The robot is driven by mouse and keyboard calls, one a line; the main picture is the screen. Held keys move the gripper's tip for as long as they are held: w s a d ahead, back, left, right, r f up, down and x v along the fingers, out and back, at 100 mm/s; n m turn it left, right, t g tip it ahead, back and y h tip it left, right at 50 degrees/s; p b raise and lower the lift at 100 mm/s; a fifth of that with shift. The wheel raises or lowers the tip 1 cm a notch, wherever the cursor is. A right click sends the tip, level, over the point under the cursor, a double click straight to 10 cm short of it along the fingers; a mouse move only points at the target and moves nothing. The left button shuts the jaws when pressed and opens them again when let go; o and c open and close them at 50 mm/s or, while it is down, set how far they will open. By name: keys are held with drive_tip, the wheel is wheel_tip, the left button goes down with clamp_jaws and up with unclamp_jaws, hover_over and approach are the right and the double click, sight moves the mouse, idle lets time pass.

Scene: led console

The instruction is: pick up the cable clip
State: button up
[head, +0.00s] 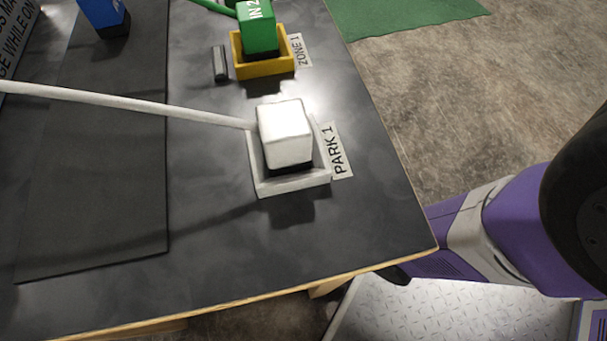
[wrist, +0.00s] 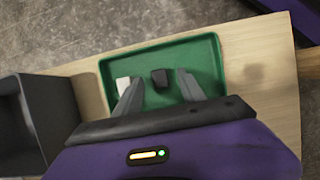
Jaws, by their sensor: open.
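In the wrist view my gripper (wrist: 158,82) is open, its two grey fingers pointing into a shallow green tray (wrist: 190,46). A small black piece (wrist: 159,77), which may be the cable clip, lies in the tray and shows between the fingertips. The gap in height between fingers and piece is hard to judge. A small white piece (wrist: 122,85) lies near the left finger, partly hidden by it. The head view shows only my purple arm at the right; the green tray is not visible there.
The wrist view shows a wooden surface (wrist: 262,50) under the tray and a dark bin (wrist: 62,97) at left. In the head view, a dark table carries a white plug (head: 284,132) with its cable (head: 120,98), a yellow holder (head: 262,69) and a small dark bar (head: 220,63).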

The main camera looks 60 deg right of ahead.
drive_tip(key=shift+x, duration=0.9)
clamp_jaws()
drive_tip(key=shift+r, duration=0.1)
wheel_tip(320, 180, up, 20)
drive_tip(key=p, duration=1.1)
